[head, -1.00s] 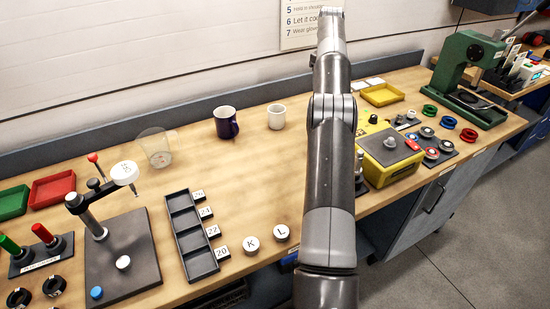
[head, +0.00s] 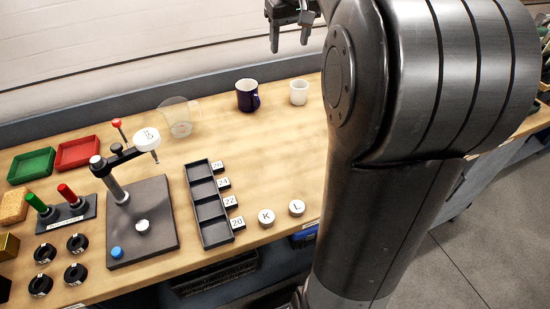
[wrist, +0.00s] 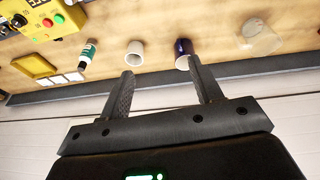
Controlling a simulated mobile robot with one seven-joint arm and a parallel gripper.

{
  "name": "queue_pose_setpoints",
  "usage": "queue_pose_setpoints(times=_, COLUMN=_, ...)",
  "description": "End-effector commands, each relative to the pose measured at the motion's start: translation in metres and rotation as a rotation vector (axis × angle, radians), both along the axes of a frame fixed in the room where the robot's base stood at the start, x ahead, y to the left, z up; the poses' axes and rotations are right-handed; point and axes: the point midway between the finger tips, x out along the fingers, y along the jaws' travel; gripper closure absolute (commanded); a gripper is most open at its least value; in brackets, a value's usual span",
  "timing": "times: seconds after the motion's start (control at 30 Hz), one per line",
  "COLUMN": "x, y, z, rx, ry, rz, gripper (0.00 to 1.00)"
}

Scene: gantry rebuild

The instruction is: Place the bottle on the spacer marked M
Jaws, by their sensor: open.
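A small bottle with a white and dark green body (wrist: 88,53) lies within the wrist view, between a yellow tray and the white cup; in the head view it is not seen, and my arm covers that side. No spacer marked M shows in either view. Round white-topped spacers marked K (head: 266,217) and L (head: 297,207) stand at the bench's front edge in the head view. My gripper (head: 289,45) is open and empty, up near the wall above the back of the bench. Its fingers (wrist: 161,68) are spread in the wrist view, with the bottle beyond and left of them.
A dark blue mug (head: 247,97) and white cup (head: 299,93) stand near the back, beside a clear beaker (head: 178,118). A press stand (head: 160,235), a slotted dark tray (head: 217,232) and red and green trays fill the left. The bench middle is clear.

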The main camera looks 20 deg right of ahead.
Motion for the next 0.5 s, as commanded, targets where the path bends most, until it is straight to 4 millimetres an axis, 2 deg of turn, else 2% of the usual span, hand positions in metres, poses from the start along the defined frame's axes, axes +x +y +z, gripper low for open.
queue_pose_setpoints(times=0.03, x=-0.018, y=0.015, z=0.001, rx=0.001, ry=-0.017, rz=0.002, gripper=0.41)
queue_pose_setpoints(times=0.1, x=-0.041, y=0.033, z=-0.003, rx=0.005, ry=-0.037, rz=-0.002, gripper=0.41)
queue_pose_setpoints(times=0.27, x=-0.095, y=0.070, z=-0.018, rx=0.017, ry=-0.084, rz=-0.009, gripper=0.41)
queue_pose_setpoints(times=0.5, x=-0.177, y=0.113, z=-0.062, rx=0.039, ry=-0.153, rz=-0.016, gripper=0.41)
